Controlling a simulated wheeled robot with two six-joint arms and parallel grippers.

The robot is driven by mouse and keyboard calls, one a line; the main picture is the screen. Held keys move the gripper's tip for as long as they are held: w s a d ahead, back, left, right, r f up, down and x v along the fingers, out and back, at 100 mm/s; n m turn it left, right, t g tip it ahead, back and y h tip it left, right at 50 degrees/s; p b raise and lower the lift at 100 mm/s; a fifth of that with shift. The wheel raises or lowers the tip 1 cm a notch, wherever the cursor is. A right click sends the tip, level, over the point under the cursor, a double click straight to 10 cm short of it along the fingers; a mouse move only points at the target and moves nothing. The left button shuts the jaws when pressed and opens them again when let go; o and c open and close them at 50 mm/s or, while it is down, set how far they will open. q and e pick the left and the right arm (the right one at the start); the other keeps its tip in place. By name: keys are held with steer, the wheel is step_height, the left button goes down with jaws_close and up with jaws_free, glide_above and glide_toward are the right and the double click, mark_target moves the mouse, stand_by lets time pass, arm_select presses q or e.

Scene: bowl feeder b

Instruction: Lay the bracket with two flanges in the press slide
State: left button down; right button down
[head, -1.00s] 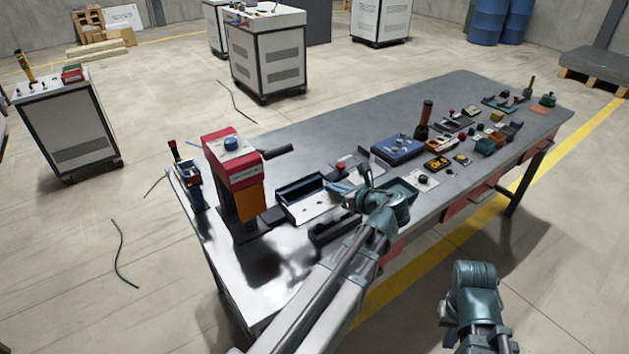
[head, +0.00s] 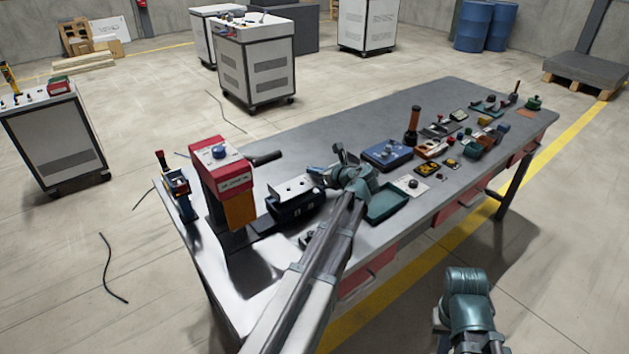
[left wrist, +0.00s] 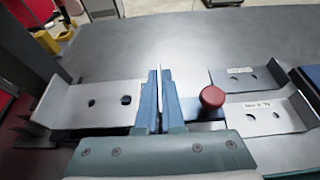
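The gripper is shut on that thin flange. In the head view the bracket (head: 292,187) is left of my left gripper (head: 335,172), in front of the press (head: 220,170), over dark metal parts that look like the press slide (head: 264,226). Whether it touches them I cannot tell. My right arm's end (head: 467,295) is low at right; its fingers are not distinguishable.
Right of the fingers are a red knob (left wrist: 213,97) and pale labelled plates (left wrist: 265,116) with holes. A green tray (head: 388,203) and a blue box (head: 388,154) lie right of my left gripper. The table's back middle is clear.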

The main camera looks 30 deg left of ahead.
mark_target(315, 180)
arm_select(q)
steer(key=shift+a+f+b, duration=0.1)
steer(key=shift+f+b, duration=1.6)
steer(key=shift+f, duration=0.1)
steer(key=shift+f, duration=0.2)
steer(key=c, duration=1)
jaws_free()
steer(key=shift+c, duration=0.2)
steer(key=shift+r, duration=0.15)
